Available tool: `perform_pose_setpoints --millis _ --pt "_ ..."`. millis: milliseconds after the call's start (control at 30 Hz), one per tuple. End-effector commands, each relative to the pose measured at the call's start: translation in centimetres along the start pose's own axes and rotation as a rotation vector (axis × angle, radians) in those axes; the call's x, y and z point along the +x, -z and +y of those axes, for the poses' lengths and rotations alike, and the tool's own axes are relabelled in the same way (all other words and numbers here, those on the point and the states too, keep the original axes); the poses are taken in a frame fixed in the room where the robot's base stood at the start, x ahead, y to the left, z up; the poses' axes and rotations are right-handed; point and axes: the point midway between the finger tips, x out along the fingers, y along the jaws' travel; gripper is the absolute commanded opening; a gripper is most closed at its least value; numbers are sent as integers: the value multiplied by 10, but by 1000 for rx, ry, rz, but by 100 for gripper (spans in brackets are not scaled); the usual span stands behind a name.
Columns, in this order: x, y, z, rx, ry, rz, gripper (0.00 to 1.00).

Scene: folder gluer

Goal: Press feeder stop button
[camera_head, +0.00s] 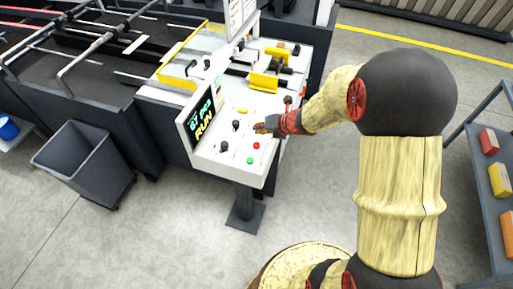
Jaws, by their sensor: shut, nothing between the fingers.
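A white control panel (232,168) on a dark pedestal stands at the middle of the view. It carries a small red button (256,146), a green button (250,160), and black knobs (224,146). Labels are too small to read, so I cannot tell for sure which one is the feeder stop. My gripper (262,128) is shut and empty, reaching in from the right over the panel. In the picture its fingertips lie just above the red button; I cannot tell whether they touch the panel.
The machine with yellow parts (263,81) is behind. A grey bin (85,163) stands at left. A rack with coloured boxes (500,180) is at right. The floor in front is clear.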

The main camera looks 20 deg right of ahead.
Motion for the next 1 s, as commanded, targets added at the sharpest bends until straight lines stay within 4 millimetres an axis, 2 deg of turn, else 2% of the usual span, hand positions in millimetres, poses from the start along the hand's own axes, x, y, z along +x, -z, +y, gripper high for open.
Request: perform_pose_setpoints --millis 100,367,1000 --pt "16 11 -11 0 0 0 0" --pt "34 25 -25 -2 0 0 0" --pt "36 26 -26 -1 0 0 0"
